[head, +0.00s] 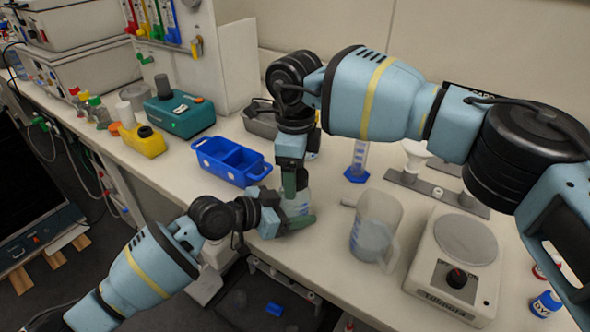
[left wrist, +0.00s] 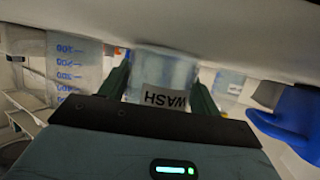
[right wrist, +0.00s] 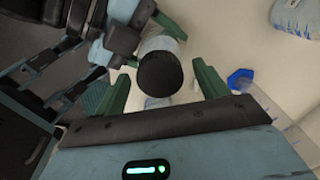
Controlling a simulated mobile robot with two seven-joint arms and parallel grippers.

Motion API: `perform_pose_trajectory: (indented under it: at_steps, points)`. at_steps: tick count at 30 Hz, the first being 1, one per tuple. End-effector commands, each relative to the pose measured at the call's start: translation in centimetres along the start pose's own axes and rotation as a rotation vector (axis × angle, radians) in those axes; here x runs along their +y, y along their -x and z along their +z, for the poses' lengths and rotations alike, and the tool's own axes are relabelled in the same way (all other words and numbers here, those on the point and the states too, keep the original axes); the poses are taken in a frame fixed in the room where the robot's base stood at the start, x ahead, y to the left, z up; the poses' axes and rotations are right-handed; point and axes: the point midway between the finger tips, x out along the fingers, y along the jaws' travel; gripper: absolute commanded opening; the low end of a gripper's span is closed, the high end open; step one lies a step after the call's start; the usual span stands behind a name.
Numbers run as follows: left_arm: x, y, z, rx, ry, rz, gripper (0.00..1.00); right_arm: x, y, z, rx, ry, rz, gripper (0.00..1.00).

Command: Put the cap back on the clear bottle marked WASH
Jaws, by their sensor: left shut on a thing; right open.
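The clear WASH bottle (head: 298,203) stands upright near the front edge of the bench, partly hidden by my grippers. Its label and body show upside down in the left wrist view (left wrist: 165,80). My left gripper (head: 284,215) is shut on the bottle's body from the side, fingers on both sides of it. My right gripper (head: 291,184) points down directly above the bottle. In the right wrist view, a black cap (right wrist: 160,74) lies between my right gripper's (right wrist: 162,88) open fingers, at the bottle's top. I cannot tell whether the cap is seated.
A blue divided tray (head: 231,162) stands left of the bottle, and a clear jug (head: 375,230) to its right. The bench's front edge is close to my left arm.

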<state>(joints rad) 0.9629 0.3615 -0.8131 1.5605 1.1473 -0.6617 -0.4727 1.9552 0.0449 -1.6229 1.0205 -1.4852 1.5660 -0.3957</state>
Motion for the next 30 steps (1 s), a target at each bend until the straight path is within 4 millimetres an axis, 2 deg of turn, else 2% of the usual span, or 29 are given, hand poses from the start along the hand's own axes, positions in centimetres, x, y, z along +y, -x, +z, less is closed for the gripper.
perform_pose_trajectory:
  at_steps: [5,8,21,27,30]
  points:
    - [0.0,0.0,0.0,0.0,-0.001,0.0,0.0,0.0,0.2,0.0,0.0,0.0,-0.001,0.73]
    - [0.0,0.0,0.0,0.0,-0.001,0.0,0.0,0.0,1.0,0.0,0.0,0.0,-0.001,0.73]
    - [0.0,0.0,0.0,0.0,-0.001,0.0,0.0,0.0,9.1,0.1,-0.001,-0.001,-0.002,0.73]
    - [0.0,0.0,0.0,0.0,-0.001,0.0,0.0,0.0,11.4,0.0,-0.001,0.0,-0.001,0.73]
    - [0.0,0.0,0.0,0.0,-0.001,0.0,0.0,0.0,11.9,0.0,-0.001,0.0,0.0,0.73]
